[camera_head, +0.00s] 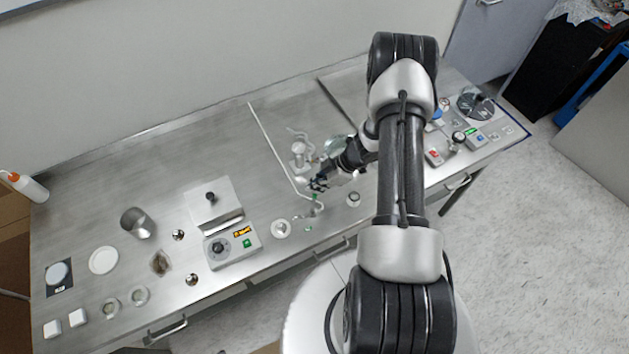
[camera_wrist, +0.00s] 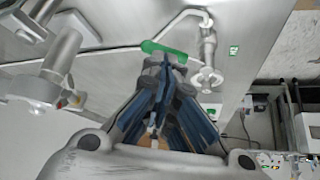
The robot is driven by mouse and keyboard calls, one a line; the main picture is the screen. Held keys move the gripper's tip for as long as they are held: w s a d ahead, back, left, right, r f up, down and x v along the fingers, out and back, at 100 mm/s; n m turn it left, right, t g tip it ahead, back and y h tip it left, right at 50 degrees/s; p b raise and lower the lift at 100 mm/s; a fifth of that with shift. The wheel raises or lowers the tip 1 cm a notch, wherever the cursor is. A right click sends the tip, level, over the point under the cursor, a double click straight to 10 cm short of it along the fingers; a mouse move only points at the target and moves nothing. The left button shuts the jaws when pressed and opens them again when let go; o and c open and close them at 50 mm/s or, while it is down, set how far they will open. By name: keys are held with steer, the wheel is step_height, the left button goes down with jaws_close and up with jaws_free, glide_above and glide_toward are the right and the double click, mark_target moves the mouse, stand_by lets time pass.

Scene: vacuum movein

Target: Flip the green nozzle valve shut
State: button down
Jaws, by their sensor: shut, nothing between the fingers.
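The green valve handle (camera_wrist: 165,50) shows in the wrist view just beyond my fingertips, lying across the thin metal pipe. My gripper (camera_wrist: 163,72) is shut and empty, its tips close to the handle; I cannot tell whether they touch it. The nozzle (camera_wrist: 208,60) hangs from the bent pipe to the right of the handle. In the head view, my gripper (camera_head: 318,185) is over the bench beside the small green valve handle (camera_head: 314,196), with the nozzle end (camera_head: 318,208) below it. The handle is small and partly hidden there.
A metal apparatus (camera_head: 299,153) stands behind my gripper, and a long thin rod (camera_head: 275,148) runs along the bench to its left. A device with a dial (camera_head: 233,245) stands further left.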

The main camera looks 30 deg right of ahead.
steer(key=shift+w+a+n+g+y, duration=0.3)
steer(key=shift+a+n+g, duration=0.1)
steer(key=shift+n, duration=0.4)
steer(key=shift+w+a+p, duration=0.15)
steer(key=shift+a+p, duration=0.3)
steer(key=shift+a, duration=0.05)
steer(key=shift+s+a, duration=0.15)
steer(key=shift+s, duration=0.65)
